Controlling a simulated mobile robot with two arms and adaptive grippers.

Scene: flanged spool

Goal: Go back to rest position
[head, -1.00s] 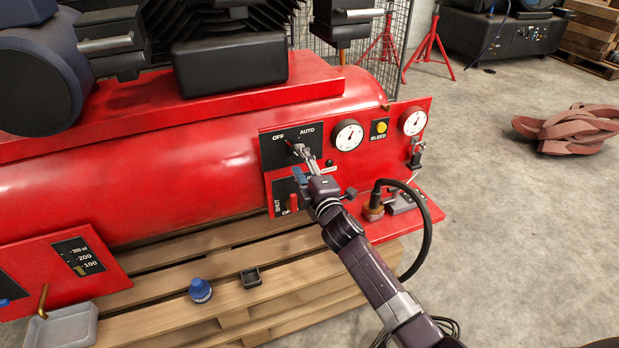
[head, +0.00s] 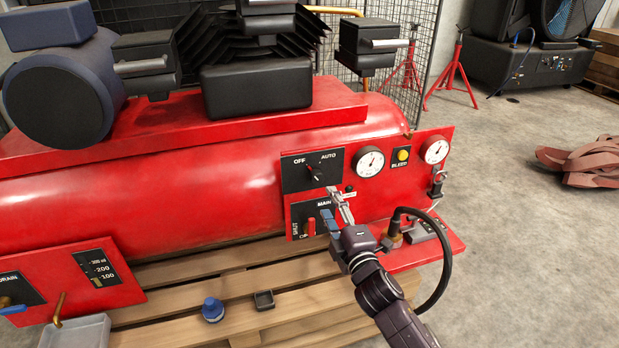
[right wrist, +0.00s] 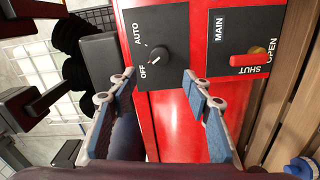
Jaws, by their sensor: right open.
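My right gripper (head: 334,207) is open and empty in front of the red control panel, at the lower right of the black selector knob (head: 314,173). In the right wrist view the two blue-padded fingers stand wide apart (right wrist: 160,80). The knob (right wrist: 158,55), on its OFF/AUTO plate, shows beyond the gap between them, apart from both fingers. The red MAIN valve handle (head: 311,227) sits below the knob, close behind the fingers in the head view; it also shows in the right wrist view (right wrist: 248,60). My left gripper is not in view.
The red compressor tank (head: 150,190) stands on a wooden pallet (head: 190,290). Two gauges (head: 370,163), a yellow BLEED button (head: 403,155) and a black hose (head: 447,255) are near my right arm.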

